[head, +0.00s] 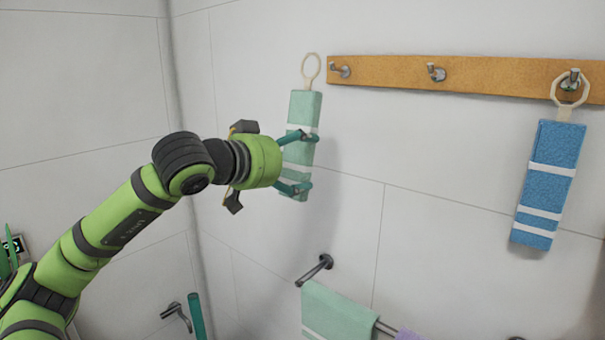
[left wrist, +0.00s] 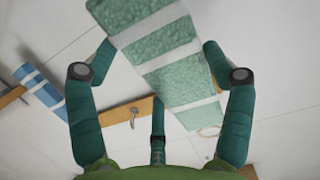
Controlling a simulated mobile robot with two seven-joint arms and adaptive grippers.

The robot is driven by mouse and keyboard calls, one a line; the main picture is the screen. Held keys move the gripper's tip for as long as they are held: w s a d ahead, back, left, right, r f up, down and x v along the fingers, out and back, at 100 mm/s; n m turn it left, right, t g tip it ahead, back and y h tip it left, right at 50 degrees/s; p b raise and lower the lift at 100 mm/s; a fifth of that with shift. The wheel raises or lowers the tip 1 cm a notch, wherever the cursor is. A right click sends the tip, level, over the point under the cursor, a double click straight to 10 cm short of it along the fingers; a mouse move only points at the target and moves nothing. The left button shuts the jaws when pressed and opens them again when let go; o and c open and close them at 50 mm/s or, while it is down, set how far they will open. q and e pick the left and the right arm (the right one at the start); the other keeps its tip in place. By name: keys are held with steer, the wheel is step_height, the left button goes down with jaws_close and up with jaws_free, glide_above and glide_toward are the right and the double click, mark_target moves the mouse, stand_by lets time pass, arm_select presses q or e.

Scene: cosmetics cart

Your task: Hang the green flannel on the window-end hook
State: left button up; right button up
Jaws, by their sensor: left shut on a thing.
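The green flannel (head: 302,108), pale green with white stripes, hangs upright in my left gripper (head: 299,162), which is shut on its lower half. Its cream ring (head: 311,67) stands at the top, just left of the rail's left end and apart from the left hook (head: 341,71). In the left wrist view the flannel (left wrist: 178,68) lies between the fingers, its ring (left wrist: 209,131) partly showing. The left hook and the middle hook (head: 437,73) are empty. No window shows, so I cannot tell which hook is at the window end. My right gripper is out of view.
A blue flannel (head: 549,180) hangs by its ring from the right hook (head: 571,80) of the wooden rail (head: 390,72). Below, a green towel (head: 332,312) lies over a bar near a wall bracket (head: 316,270). The wall between is clear.

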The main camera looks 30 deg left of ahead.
arm_select(q)
steer(key=shift+s+r, duration=0.4)
steer(key=shift+s, duration=0.05)
steer(key=shift+p, duration=0.3)
steer(key=shift+p+x, duration=0.5)
steer(key=shift+x, duration=0.85)
steer(key=shift+w+r+p, duration=0.1)
steer(key=shift+w+p, duration=0.25)
steer(key=shift+w, duration=0.25)
steer(key=a+f+p+x, duration=0.1)
steer(key=x, duration=0.5)
steer(key=shift+w+d, duration=0.15)
steer(key=shift+d, duration=0.35)
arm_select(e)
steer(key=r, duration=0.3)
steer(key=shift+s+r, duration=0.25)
